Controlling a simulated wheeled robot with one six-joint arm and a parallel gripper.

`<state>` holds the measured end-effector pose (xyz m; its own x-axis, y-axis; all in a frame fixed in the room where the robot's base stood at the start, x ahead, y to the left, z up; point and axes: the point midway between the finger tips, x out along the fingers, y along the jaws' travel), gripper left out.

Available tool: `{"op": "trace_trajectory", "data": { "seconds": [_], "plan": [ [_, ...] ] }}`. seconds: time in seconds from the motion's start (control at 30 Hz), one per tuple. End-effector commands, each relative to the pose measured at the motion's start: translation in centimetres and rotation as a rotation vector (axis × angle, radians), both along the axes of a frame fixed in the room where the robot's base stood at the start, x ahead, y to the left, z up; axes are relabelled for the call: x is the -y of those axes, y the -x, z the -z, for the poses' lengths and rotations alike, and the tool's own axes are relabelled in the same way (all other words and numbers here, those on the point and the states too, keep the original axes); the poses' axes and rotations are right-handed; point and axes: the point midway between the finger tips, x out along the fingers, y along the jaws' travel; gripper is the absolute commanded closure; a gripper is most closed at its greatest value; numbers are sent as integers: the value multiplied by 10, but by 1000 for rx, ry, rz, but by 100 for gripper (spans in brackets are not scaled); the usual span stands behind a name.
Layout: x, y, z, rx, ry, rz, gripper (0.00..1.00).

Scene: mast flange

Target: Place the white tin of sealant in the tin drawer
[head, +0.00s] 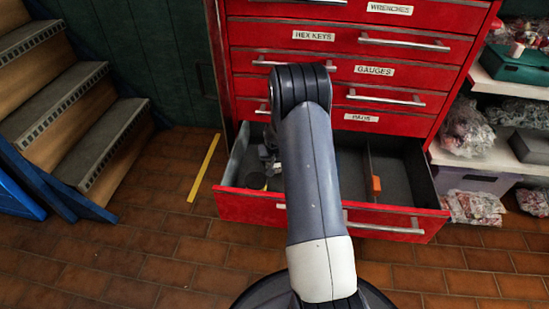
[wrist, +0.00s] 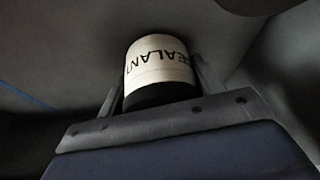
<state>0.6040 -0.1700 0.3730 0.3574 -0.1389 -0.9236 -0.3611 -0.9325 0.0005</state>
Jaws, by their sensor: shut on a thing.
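The white tin of sealant (wrist: 160,62), with black lettering and a dark band, is between the two fingers of my gripper (wrist: 158,78) in the wrist view. My gripper is shut on it. Grey surfaces lie close around the tin; I cannot tell whether it touches them. In the head view the bottom drawer (head: 405,224) of the red cabinet is pulled open, and my arm crosses in front of it. Grey parts of my wrist show over its left compartment. The tin cannot be made out in the head view, and my arm hides the drawer's middle.
A dark round object (head: 256,182) with a yellow patch is at the drawer's left front. A divider (head: 371,163) and an orange piece (head: 376,184) are on the right. Closed labelled drawers (head: 345,70) stand above. Stairs (head: 75,125) are left, shelves (head: 510,95) right.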

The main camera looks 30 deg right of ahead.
Motion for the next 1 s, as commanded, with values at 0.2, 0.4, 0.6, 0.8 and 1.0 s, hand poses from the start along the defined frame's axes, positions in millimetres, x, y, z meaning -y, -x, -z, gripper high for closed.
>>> {"op": "trace_trajectory", "data": {
  "seconds": [0.2,0.4,0.6,0.8,1.0],
  "plan": [
    [9,-22,2,3,0,1,72],
    [13,-34,11,-1,0,0,72],
    [13,-34,11,1,0,0,72],
    [13,-34,13,0,0,0,72],
    [13,-33,15,-1,0,0,26]
  ]
}}
